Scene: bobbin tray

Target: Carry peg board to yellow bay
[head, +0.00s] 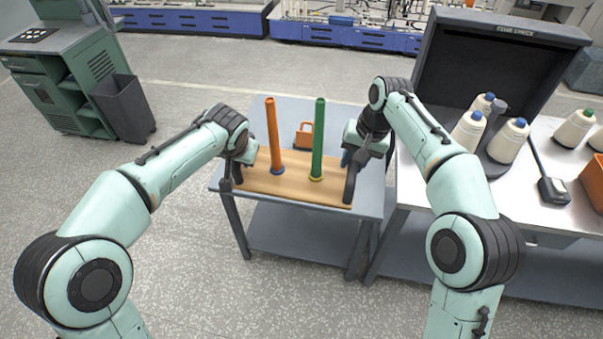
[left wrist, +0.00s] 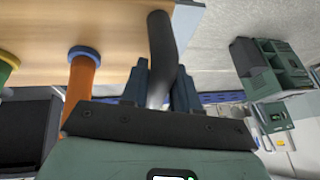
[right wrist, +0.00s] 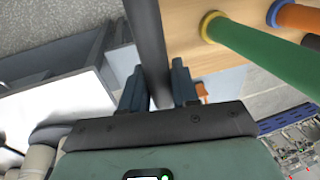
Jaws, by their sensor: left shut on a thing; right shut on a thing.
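The peg board (head: 275,186) is a wooden plank with an upright orange peg (head: 272,135) on a blue collar and an upright green peg (head: 318,140) on a yellow collar. It lies level at the grey-blue table; whether it touches the top I cannot tell. My left gripper (head: 238,160) is shut on the dark left handle, which shows between its fingers in the left wrist view (left wrist: 160,40). My right gripper (head: 358,158) is shut on the dark right handle, also seen in the right wrist view (right wrist: 148,40). I see no yellow bay.
The grey-blue table (head: 373,200) has an orange object (head: 304,136) behind the board. To the right, a metal bench (head: 415,180) carries several thread cones (head: 507,140), a dark hooded box (head: 500,60) and an orange bin (head: 594,182). A grey bin (head: 125,108) stands left; open floor lies between.

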